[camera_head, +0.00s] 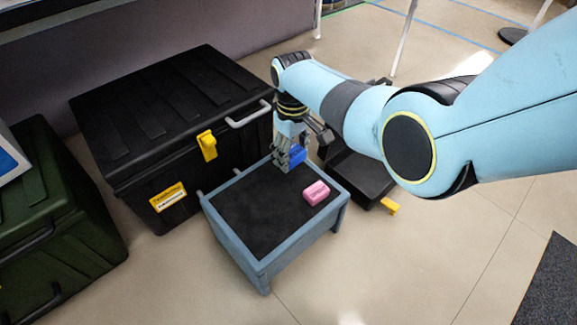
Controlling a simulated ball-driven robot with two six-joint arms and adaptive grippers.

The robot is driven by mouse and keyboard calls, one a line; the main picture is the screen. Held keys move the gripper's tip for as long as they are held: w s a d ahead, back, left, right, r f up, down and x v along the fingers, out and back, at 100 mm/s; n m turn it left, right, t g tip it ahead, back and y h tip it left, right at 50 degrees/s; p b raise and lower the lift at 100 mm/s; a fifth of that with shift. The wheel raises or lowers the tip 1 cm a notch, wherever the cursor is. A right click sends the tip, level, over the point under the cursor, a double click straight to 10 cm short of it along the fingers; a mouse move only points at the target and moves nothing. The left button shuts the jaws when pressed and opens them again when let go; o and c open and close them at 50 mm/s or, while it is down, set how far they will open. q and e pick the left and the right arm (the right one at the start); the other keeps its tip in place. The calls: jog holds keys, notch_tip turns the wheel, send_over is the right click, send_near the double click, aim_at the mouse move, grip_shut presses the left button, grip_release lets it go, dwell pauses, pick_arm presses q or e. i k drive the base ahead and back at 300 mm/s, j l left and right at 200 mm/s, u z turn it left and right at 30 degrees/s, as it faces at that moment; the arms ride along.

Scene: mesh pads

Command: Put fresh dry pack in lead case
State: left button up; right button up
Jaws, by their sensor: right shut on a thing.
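My right gripper (284,161) points down over the far part of a small blue-framed table (231,236) with a dark top. It is shut on a blue pack (297,156); the fingers hide part of it. I cannot tell whether the pack touches the tabletop. A pink pack (317,193) lies on the table at the right, apart from the gripper. A large black case (165,115) with a yellow latch stands shut behind the table. A smaller dark case (362,178), seemingly open, lies behind the table's right side, partly hidden by my arm. My left gripper is out of view.
A dark green case (75,215) stands at the left edge, with a pale object with a blue panel (8,160) above it. White legs (403,40) stand at the back. A dark mat (550,285) lies at lower right. The front floor is clear.

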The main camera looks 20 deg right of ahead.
aim_at(376, 175)
jog(key=i+l+u, duration=0.1)
jog(key=l+u, duration=0.15)
jog(key=l, duration=0.6)
jog(key=l+u, duration=0.3)
jog(key=l, duration=0.55)
